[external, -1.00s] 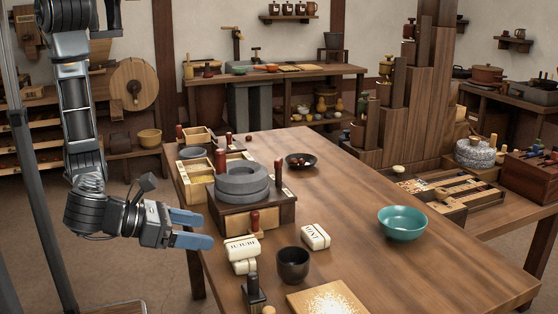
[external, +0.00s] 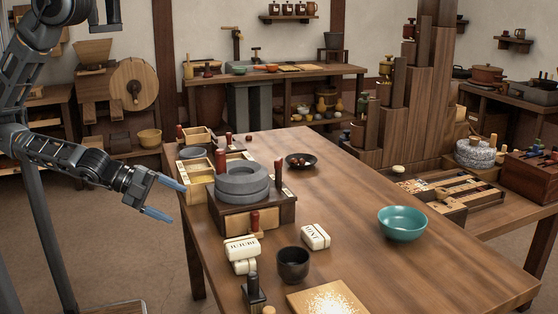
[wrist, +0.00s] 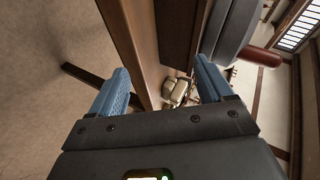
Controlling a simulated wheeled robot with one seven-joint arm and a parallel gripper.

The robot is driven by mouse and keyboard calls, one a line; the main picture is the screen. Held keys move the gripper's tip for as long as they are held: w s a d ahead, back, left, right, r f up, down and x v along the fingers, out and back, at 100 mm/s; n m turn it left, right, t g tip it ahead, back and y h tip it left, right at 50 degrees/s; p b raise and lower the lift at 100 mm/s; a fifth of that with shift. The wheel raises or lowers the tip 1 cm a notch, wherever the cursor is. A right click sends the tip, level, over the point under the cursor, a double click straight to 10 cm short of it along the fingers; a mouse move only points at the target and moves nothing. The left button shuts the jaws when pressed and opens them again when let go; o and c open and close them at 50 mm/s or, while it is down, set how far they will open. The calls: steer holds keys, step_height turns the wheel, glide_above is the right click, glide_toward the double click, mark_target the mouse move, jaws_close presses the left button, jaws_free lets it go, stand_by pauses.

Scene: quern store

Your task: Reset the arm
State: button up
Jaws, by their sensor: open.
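My gripper (external: 172,201) is open and empty in the external view, in the air just left of the table's left edge, with its blue fingers pointing right toward the quern. In the wrist view its two blue fingers (wrist: 160,92) stand wide apart with nothing held between them. The grey stone quern (external: 241,183) sits on its wooden box (external: 238,220) on the table (external: 345,205), right of my gripper and apart from it. A dark grey round part in the wrist view (wrist: 236,30) looks like the quern, with a red handle (wrist: 262,56) beside it.
On the table are a jujube box (external: 242,249), another white labelled box (external: 315,237), a dark cup (external: 293,264), a teal bowl (external: 402,223), a dark bowl (external: 301,161) and a powdered board (external: 328,299). Wooden trays (external: 197,178) stand near the left edge. Floor left of the table is clear.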

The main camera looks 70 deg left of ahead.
steer(key=s+a+r+n+t+y, duration=0.1)
steer(key=s+a+r+n+y, duration=0.1)
steer(key=s+a+r+n, duration=0.2)
steer(key=s+a+r+n+t+y+b, duration=0.1)
steer(key=s+a+r+n, duration=0.3)
steer(key=a+r+n, duration=0.4)
steer(key=a+n+t+y, duration=0.1)
steer(key=a+n, duration=0.3)
steer(key=n, duration=0.2)
steer(key=shift+a+y, duration=0.3)
